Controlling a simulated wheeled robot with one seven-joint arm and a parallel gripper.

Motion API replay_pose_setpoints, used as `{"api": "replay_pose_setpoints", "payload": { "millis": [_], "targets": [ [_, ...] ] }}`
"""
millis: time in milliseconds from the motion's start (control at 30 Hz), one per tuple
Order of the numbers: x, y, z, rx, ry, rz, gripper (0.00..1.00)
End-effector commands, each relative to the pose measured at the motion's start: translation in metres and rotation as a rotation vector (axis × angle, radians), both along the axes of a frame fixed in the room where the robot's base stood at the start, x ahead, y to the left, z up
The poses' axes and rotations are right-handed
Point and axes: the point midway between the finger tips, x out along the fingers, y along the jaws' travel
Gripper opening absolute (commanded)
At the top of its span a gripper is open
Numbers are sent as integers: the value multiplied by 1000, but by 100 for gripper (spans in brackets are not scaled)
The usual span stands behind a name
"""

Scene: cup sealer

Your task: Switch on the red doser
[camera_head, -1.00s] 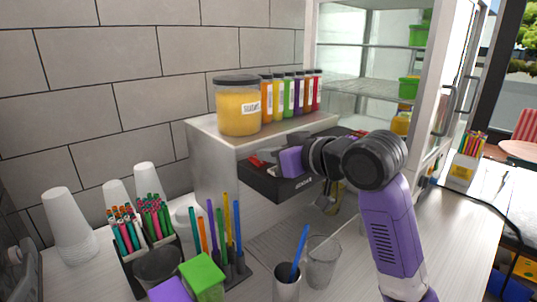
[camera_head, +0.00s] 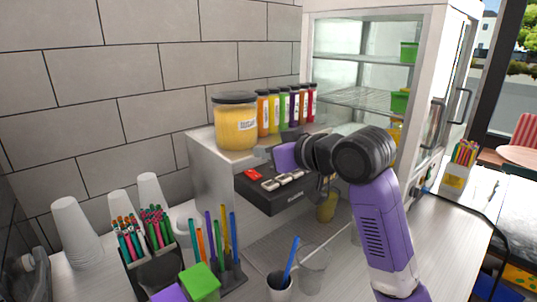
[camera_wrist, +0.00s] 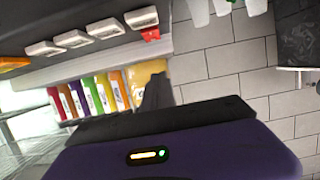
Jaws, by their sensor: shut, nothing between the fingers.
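A black doser panel (camera_head: 285,201) juts from the front of a metal machine. A red doser switch (camera_head: 252,174) sits at its left end in the head view, with several pale grey switches (camera_head: 284,179) to its right. In the wrist view the red piece (camera_wrist: 151,34) shows by the end pale switch (camera_wrist: 141,18); whether it is on I cannot tell. My gripper (camera_head: 263,156) is shut and empty, just above and behind the switch row, apart from the red switch as far as I can see. Its dark fingers (camera_wrist: 156,90) also show in the wrist view.
A large yellow jar (camera_head: 236,122) and several coloured bottles (camera_head: 285,108) stand on the machine top close behind my gripper. Cups, straw holders and a green box (camera_head: 201,282) crowd the counter at lower left. A glass cabinet (camera_head: 365,75) stands behind on the right.

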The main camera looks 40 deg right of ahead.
Motion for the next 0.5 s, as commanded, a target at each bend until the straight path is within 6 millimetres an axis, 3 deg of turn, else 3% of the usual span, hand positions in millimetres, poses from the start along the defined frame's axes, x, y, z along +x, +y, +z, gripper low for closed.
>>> {"api": "replay_pose_setpoints", "payload": {
  "millis": [300,500],
  "targets": [
    [-65,-1,5,-2,-5,-3,0],
    [-91,0,9,0,-4,-1,0]
  ]
}}
